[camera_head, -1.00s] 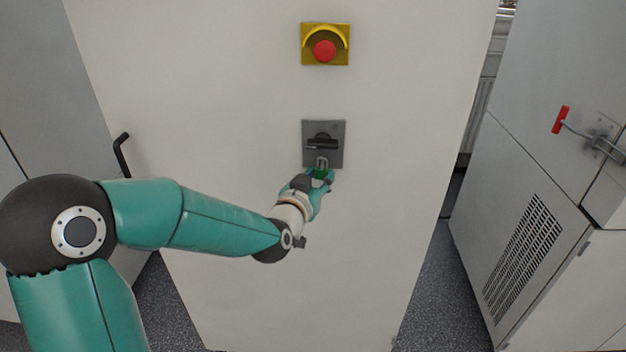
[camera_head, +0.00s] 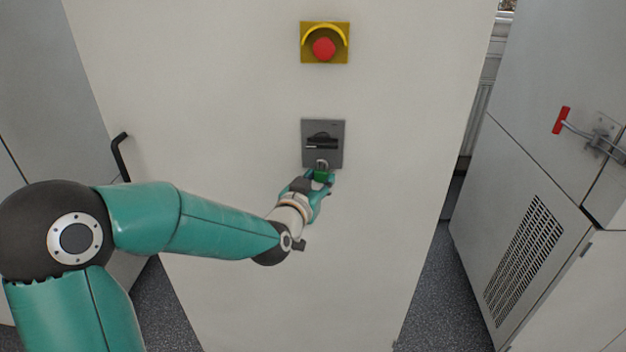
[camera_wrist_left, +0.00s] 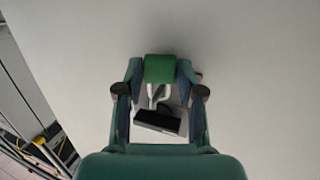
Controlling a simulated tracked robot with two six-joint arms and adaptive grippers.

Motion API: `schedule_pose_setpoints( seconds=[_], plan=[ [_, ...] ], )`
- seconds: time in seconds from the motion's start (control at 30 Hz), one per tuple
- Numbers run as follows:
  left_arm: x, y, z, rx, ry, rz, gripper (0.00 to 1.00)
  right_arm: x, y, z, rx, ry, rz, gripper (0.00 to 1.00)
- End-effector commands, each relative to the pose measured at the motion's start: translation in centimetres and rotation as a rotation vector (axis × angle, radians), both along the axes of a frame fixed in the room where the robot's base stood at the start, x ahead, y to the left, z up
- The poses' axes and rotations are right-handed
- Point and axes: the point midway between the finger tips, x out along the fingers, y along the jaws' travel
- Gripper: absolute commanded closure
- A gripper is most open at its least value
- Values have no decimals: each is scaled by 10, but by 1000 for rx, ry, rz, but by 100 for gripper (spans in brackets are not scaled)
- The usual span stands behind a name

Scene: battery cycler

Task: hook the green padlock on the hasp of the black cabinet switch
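The black cabinet switch (camera_head: 338,128) is a dark square plate with a black handle on the cabinet front. It also shows in the left wrist view (camera_wrist_left: 158,122), beyond the padlock. My left gripper (camera_head: 321,177) is just below the plate, shut on the green padlock (camera_head: 320,177). In the left wrist view the green padlock body (camera_wrist_left: 159,69) sits between the two fingertips. Its metal shackle points at the switch and overlaps the plate's lower edge. The hasp is not clearly visible, and I cannot tell whether the shackle is through it. My right gripper is not in view.
A yellow box with a red emergency button (camera_head: 324,48) is above the switch. The cabinet front (camera_head: 220,100) around it is flat and clear. A black handle (camera_head: 120,155) is at left; a red-ended lever (camera_head: 562,120) is on the right cabinet.

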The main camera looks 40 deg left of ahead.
Motion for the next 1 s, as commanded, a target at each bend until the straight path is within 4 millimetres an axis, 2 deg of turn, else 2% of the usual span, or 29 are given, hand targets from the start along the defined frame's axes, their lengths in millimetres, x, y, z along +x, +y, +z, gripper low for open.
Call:
schedule_pose_setpoints(
  seconds=[0.03, 0.1, 0.13, 0.53, 1.0],
  plan=[
    [0, 0, 0, 0, -1, 0, 50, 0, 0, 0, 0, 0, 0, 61],
    [0, 0, 0, 0, 0, 0, 39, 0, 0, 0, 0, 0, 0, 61],
    [0, 0, 0, 0, 0, 0, 36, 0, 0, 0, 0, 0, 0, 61],
    [-6, -2, 1, 0, 1, -1, 36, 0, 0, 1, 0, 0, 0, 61],
    [-68, -16, 8, 0, 0, 0, 36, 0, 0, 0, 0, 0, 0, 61]
  ],
)
